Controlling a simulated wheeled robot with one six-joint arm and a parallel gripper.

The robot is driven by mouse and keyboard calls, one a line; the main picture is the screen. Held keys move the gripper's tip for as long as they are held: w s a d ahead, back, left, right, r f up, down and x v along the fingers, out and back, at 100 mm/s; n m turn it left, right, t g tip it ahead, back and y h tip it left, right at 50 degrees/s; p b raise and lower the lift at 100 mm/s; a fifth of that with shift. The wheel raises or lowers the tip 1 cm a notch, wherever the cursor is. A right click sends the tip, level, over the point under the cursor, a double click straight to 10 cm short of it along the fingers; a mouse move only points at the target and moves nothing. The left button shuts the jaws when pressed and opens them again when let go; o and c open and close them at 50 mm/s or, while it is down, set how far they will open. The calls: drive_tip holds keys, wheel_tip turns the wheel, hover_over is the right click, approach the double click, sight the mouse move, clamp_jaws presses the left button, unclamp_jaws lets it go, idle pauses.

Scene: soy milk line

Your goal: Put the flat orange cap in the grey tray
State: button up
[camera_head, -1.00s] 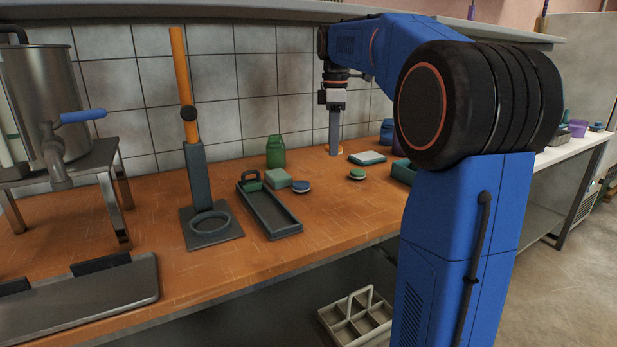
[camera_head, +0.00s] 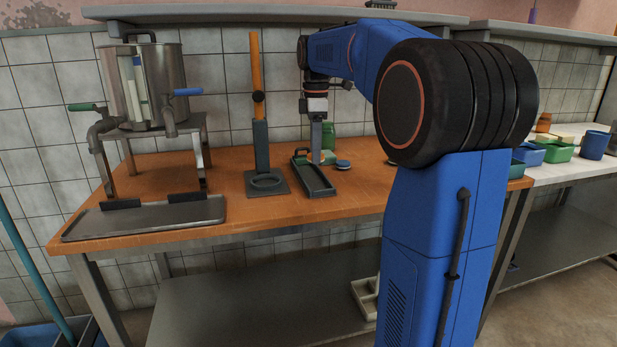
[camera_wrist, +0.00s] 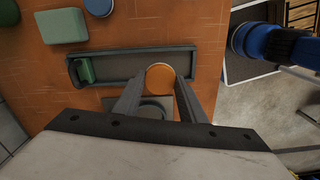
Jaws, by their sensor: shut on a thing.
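The flat orange cap (camera_wrist: 160,77) shows as a round disc between my fingertips in the wrist view. My gripper (camera_wrist: 161,86) is shut on it. The grey tray (camera_head: 322,193) is long and shallow, lying on the orange-brown table. In the head view my gripper (camera_head: 316,161) points down over the tray, and the cap is too small to make out clearly there. In the wrist view the cap overlaps the right part of the tray (camera_wrist: 135,56). I cannot tell its height above the tray. A green piece (camera_wrist: 85,70) sits at the tray's left end.
A grey stand with an orange upright (camera_head: 257,100) is left of the tray. A pale green block (camera_wrist: 62,25) and a blue cap (camera_wrist: 99,7) lie beyond the tray. A steel pot (camera_head: 150,85) stands at the left, behind a flat dark tray (camera_head: 150,216).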

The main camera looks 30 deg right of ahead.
drive_tip(key=shift+f, duration=3.2)
drive_tip(key=shift+f, duration=0.15)
drive_tip(key=o, duration=1)
wheel_tip(320, 180, up, 12)
drive_tip(key=shift+r, duration=0.15)
drive_tip(key=s+a+f+m+t, duration=0.1)
drive_tip(key=s+a+f+m, duration=0.3)
drive_tip(key=s+f, duration=0.4)
drive_tip(key=s+a+f+m+t, duration=0.2)
drive_tip(key=s+a+f+m, duration=0.2)
drive_tip(key=s+f, duration=0.5)
drive_tip(key=s+a+f+m+t, duration=0.1)
drive_tip(key=s+a+f+m, duration=0.3)
drive_tip(key=s, duration=0.9)
drive_tip(key=a+f, duration=0.3)
drive_tip(key=f, duration=0.2)
drive_tip(key=shift+s+a+m+t, duration=0.15)
drive_tip(key=shift+a+m+t, duration=0.15)
drive_tip(key=shift+a+t, duration=0.1)
